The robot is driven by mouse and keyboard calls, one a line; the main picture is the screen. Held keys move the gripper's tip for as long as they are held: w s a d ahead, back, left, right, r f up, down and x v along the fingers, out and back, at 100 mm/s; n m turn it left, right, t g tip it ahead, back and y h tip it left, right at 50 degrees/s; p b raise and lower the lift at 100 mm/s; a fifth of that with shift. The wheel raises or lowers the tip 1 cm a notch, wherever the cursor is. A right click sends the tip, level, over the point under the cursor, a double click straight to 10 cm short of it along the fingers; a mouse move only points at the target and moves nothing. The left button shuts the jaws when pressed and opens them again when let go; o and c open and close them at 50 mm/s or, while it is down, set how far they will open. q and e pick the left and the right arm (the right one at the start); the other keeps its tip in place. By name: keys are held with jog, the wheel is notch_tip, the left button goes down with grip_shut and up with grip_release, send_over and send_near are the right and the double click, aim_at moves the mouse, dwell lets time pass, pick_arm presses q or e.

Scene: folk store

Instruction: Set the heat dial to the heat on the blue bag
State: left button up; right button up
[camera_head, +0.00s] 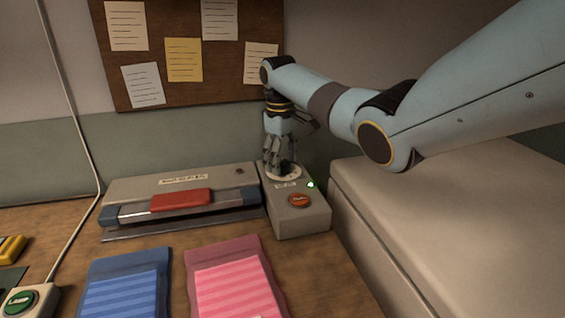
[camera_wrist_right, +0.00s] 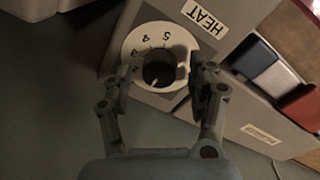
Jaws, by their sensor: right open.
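The heat dial (camera_head: 290,177) is a pale numbered disc on top of a grey control box (camera_head: 300,221). In the right wrist view the dial (camera_wrist_right: 133,42) has a dark round knob (camera_wrist_right: 158,65) and a HEAT label (camera_wrist_right: 204,18) beside it. A small light mark shows on the knob; its exact setting is hard to read. My right gripper (camera_head: 277,166) points down over the dial. Its open fingers (camera_wrist_right: 163,78) stand on either side of the knob; contact cannot be told. The blue bag (camera_head: 124,287) lies on the table with lighter stripes; no heat number is readable on it.
A pink striped bag (camera_head: 234,280) lies right of the blue one. A grey sealer with a red handle (camera_head: 181,199) stands behind the bags. The control box has an orange button (camera_head: 299,200) and a lit green lamp (camera_head: 310,184). A green-button box (camera_head: 21,300) is at left.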

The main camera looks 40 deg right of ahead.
jog(key=shift+f, duration=0.3)
jog(key=c, duration=1.1)
jog(key=shift+c, duration=0.2)
